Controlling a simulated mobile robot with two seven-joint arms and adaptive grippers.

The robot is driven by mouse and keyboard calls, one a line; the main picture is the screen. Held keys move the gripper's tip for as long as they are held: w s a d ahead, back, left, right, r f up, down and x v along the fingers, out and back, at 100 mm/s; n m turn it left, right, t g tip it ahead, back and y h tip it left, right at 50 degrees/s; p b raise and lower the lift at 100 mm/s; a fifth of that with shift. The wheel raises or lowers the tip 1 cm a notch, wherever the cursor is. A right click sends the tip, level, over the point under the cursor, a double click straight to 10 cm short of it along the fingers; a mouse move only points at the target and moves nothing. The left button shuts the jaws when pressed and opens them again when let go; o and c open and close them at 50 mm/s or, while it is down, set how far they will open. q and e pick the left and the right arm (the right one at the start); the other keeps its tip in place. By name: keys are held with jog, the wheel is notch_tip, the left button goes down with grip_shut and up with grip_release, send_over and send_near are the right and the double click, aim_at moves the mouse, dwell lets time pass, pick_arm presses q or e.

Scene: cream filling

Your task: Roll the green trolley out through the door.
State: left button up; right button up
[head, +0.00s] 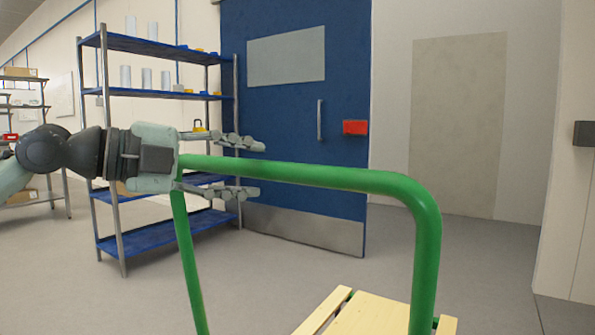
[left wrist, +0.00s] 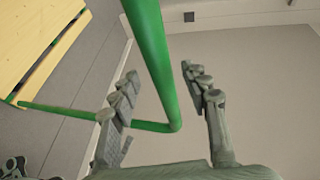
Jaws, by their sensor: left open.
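The green trolley has a tubular green handle (head: 330,176) and a pale slatted wooden deck (head: 370,315) at the bottom of the head view. My left gripper (head: 260,168) is open, with one finger above and one below the handle's top bar near its left corner. In the left wrist view the green tube (left wrist: 155,50) passes between the spread fingers of my left gripper (left wrist: 160,74), and the deck (left wrist: 35,40) is at upper left. The blue door (head: 285,120) stands behind the handle; I cannot tell how far it is open. My right gripper is out of view.
A blue shelf rack (head: 150,46) with white cylinders stands left of the door, behind my left arm. A red box (head: 355,127) is at the door's right edge. A dark box (head: 584,133) is on the right wall. Grey floor right of the door looks clear.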

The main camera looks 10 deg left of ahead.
aim_at(283, 173)
pick_arm(q)
jog(key=x, duration=0.7)
jog(key=shift+f, duration=0.15)
grip_shut()
